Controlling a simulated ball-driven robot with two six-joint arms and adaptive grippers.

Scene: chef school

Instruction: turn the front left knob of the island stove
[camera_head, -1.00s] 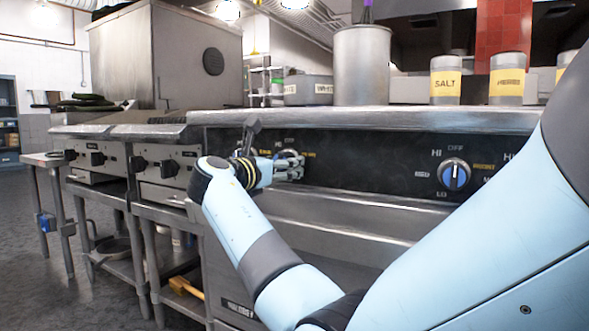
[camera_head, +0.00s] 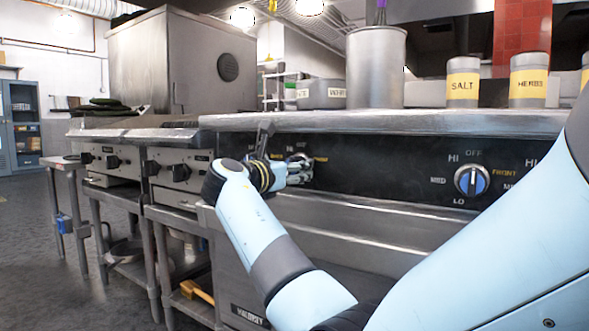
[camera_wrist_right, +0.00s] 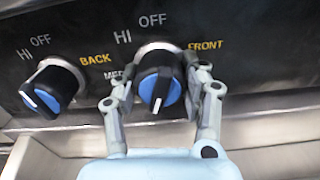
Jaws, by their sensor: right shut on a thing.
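The stove knob marked FRONT (camera_wrist_right: 160,82) is black with a blue face on the dark control panel in the right wrist view. Its white pointer line points nearly straight down, away from the OFF mark. My right gripper (camera_wrist_right: 163,98) has one finger on each side of this knob and is shut on it. In the head view my right gripper (camera_head: 299,168) is at the left part of the island stove's panel (camera_head: 390,172) and mostly covers the knob there. My left gripper is out of view.
A knob marked BACK (camera_wrist_right: 52,88) sits close on the left. Another blue-faced knob (camera_head: 471,180) is farther right on the panel. A steel ledge (camera_head: 350,121) juts out above the panel. Salt (camera_head: 463,82) and herbs (camera_head: 529,80) canisters and a tall pot (camera_head: 375,68) stand above.

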